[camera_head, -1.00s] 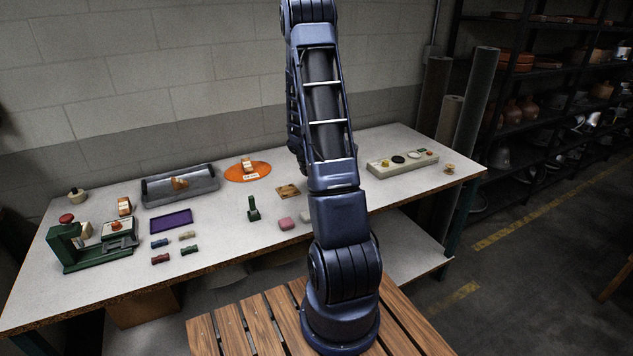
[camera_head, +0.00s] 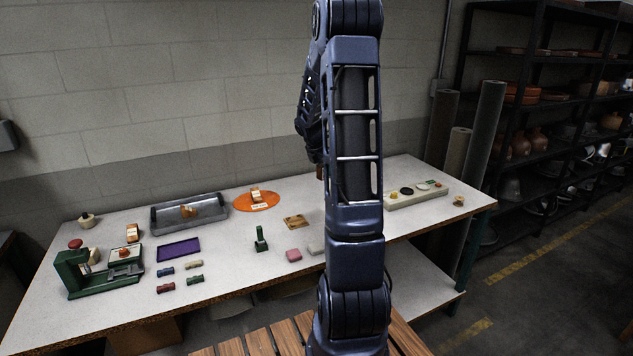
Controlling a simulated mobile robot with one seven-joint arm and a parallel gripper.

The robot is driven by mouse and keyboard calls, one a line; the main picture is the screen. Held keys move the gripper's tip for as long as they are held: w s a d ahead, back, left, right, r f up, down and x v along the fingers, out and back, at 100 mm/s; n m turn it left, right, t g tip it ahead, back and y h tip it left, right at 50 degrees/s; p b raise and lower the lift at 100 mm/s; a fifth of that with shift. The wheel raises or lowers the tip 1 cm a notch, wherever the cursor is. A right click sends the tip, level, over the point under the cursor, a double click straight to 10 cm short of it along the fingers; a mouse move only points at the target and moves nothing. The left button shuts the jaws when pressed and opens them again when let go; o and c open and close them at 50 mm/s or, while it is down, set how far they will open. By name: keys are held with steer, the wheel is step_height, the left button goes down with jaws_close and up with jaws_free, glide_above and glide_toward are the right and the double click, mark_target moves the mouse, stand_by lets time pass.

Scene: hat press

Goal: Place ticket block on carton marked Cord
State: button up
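A small orange-and-white carton (camera_head: 133,232) stands at the left of the table, behind the green press. Another orange-and-white carton (camera_head: 256,195) stands on an orange oval mat (camera_head: 242,203) with a white label, at the back middle. Their print is too small to read, so I cannot tell which is marked Cord. I cannot single out the ticket block for sure. My arm rises through the right-middle of the view, and my gripper is hidden behind it. A small brown thing (camera_head: 319,172) shows at the arm's left edge, mostly hidden.
A green press (camera_head: 70,272) stands at the left front. A grey metal tray (camera_head: 165,217), a purple tray (camera_head: 178,249), several small coloured blocks, a green stand (camera_head: 260,240) and a wooden plate (camera_head: 296,222) spread rightward. A control panel (camera_head: 418,196) lies at the right.

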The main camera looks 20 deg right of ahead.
steer(key=shift+r, duration=0.4)
steer(key=shift+w, duration=0.1)
steer(key=w+a+r+n+t, duration=0.1)
steer(key=w+a+n, duration=0.1)
steer(key=w+a, duration=0.65)
steer(key=w+a+r+n+t, duration=0.1)
steer(key=w+a+n, duration=0.2)
steer(key=w+a, duration=0.55)
steer(key=w+a+r+n+y, duration=0.1)
steer(key=w+a+n+y, duration=0.2)
steer(key=a, duration=2)
steer(key=n+t+y, duration=0.1)
steer(key=n, duration=0.7)
glide_above(91, 250)
steer(key=shift+t, duration=0.3)
step_height(91, 250, down, 19)
steer(key=shift+r, duration=0.1)
